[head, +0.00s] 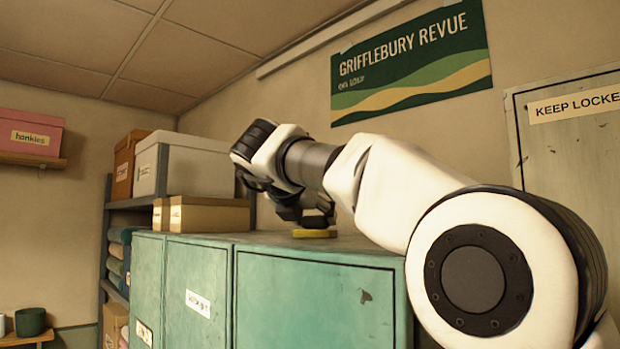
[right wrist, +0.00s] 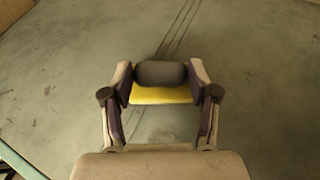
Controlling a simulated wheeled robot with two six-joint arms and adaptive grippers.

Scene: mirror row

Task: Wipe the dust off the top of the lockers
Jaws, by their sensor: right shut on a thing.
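The green lockers (head: 315,300) stand in the middle of the head view, and their top shows as a thin strip. My right gripper (head: 317,220) is at the top of the lockers, pointing down. It is shut on a yellow pad (head: 314,234) with a dark grey grip (right wrist: 160,73). The pad is at the locker top and appears to rest on it. In the right wrist view the locker top (right wrist: 260,90) looks grey-green and mottled, with dark streaks beyond the pad. I cannot tell clearly which patches are dust. My left gripper is not in view.
A small cardboard box (head: 205,215) stands by the left back of the lockers. A shelf behind holds a white box (head: 190,168) and a brown box (head: 127,165). A wall with a green banner (head: 412,62) rises behind. The locker top around the pad looks clear.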

